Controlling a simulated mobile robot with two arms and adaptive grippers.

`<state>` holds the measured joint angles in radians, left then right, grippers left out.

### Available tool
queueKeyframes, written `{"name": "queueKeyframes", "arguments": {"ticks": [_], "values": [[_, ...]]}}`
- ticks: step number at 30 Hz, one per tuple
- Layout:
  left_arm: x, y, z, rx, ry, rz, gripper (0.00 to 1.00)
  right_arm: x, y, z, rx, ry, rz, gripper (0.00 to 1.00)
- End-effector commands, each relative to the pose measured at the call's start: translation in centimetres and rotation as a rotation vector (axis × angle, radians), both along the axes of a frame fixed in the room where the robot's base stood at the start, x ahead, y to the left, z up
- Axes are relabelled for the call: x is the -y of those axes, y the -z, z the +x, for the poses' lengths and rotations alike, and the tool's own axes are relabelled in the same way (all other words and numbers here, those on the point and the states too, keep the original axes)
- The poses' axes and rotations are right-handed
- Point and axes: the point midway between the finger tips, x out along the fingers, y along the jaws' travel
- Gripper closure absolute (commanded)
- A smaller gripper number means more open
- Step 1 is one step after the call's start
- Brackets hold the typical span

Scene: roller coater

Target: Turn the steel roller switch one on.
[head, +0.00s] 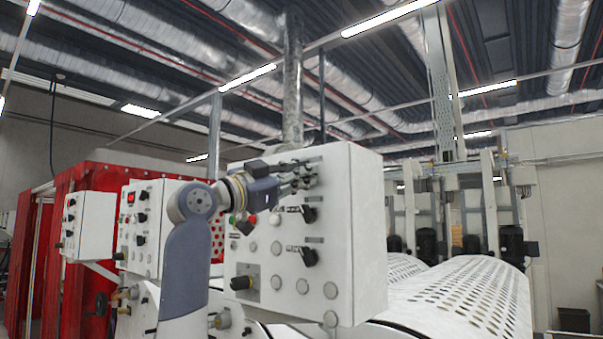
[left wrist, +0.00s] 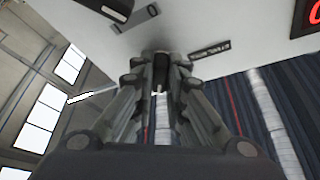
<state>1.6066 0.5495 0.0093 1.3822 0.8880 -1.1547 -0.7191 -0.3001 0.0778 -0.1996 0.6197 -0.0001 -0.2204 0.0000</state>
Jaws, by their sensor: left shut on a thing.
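My left gripper (head: 300,178) is at the upper part of the front of a white control box (head: 362,230). In the left wrist view, its two fingers (left wrist: 160,78) close around a small dark switch knob (left wrist: 160,60) on the white panel. The fingers hide most of this knob, and its turned position cannot be told. A small dark label (left wrist: 208,50) is beside the fingertips; its text is too small to read surely. Two black rotary switches (head: 308,214) and (head: 309,256) sit lower on the same panel. My right gripper is not in view.
A red button (head: 252,219), several pale round buttons (head: 274,248) and a black knob (head: 241,283) are on the box, close to my left arm. More white boxes (head: 90,225) stand to the left. Perforated white rollers (head: 465,295) are at the right.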

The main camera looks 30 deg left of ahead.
Motion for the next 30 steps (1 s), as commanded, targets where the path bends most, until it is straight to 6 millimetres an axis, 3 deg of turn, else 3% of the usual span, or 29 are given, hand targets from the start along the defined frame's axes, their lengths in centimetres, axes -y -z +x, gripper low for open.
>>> {"name": "queueKeyframes", "arguments": {"ticks": [10, 12, 14, 25, 30], "values": [[0.0, -0.1, -0.1, 0.005, -0.001, 0.005, 1.0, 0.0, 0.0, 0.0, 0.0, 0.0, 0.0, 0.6], [0.0, -0.1, -0.1, 0.005, -0.001, 0.005, 0.76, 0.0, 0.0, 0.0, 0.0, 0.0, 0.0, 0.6], [0.0, -0.1, -0.1, 0.004, -0.001, 0.004, 0.68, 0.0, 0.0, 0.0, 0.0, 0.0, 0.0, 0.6], [-0.1, 0.1, -0.3, 0.002, 0.0, 0.003, 0.68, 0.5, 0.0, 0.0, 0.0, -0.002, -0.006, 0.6], [-0.7, 0.6, -1.9, 0.005, -0.003, 0.004, 0.68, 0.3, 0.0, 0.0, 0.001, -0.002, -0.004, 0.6]]}}
